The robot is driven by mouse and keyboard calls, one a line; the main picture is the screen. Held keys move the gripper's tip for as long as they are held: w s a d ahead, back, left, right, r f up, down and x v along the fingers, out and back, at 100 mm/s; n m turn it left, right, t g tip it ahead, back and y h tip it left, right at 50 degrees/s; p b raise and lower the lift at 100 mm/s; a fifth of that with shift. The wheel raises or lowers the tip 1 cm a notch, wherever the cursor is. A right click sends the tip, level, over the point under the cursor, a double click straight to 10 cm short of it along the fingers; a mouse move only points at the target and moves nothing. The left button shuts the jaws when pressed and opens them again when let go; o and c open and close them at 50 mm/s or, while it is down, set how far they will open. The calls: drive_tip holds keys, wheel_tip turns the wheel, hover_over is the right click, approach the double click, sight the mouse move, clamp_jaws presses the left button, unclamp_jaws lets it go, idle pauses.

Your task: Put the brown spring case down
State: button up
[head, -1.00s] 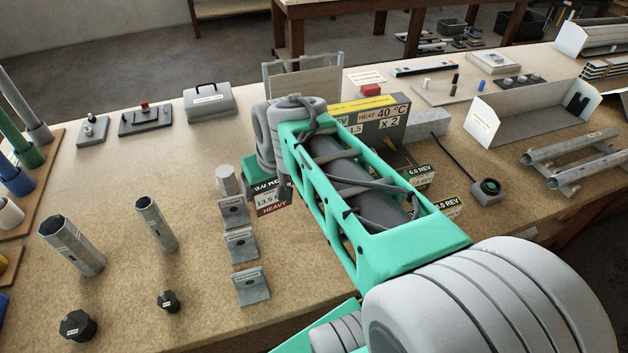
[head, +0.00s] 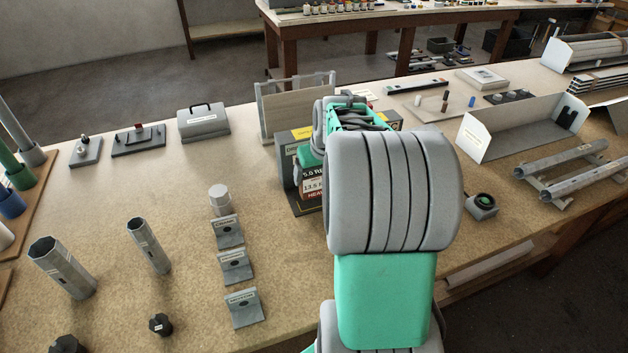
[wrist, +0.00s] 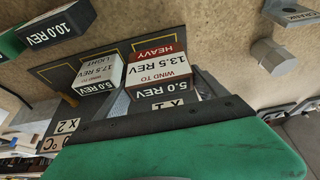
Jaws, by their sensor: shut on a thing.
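The brown spring case (wrist: 158,72) shows in the wrist view as a small box with a brown-red HEAVY band and a white 13.5 REV label. In the head view its label (head: 312,187) shows under the green end of my arm, over a dark plate (head: 298,206). My gripper (wrist: 165,106) is shut on the case; its green body and dark edge fill the lower wrist view and its fingertips are mostly hidden. A LIGHT spring case (wrist: 98,74) stands beside the brown one, on the yellow-outlined plate (wrist: 62,74). I cannot tell whether the brown case touches the plate.
A 10.0 REV case (wrist: 58,20) is close by in the wrist view. A grey cylinder (head: 219,199) and labelled brackets (head: 231,232) stand left of my arm. A sign board (head: 300,133) stands behind the case.

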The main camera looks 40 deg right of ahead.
drive_tip(key=p+x, duration=0.1)
drive_tip(key=x, duration=0.5)
drive_tip(key=shift+w+d+r+p, duration=0.15)
drive_tip(key=shift+d+p, duration=0.1)
drive_tip(key=shift+p, duration=0.15)
drive_tip(key=shift+f, duration=0.45)
drive_tip(key=o, duration=1.7)
drive_tip(key=shift+r, duration=0.15)
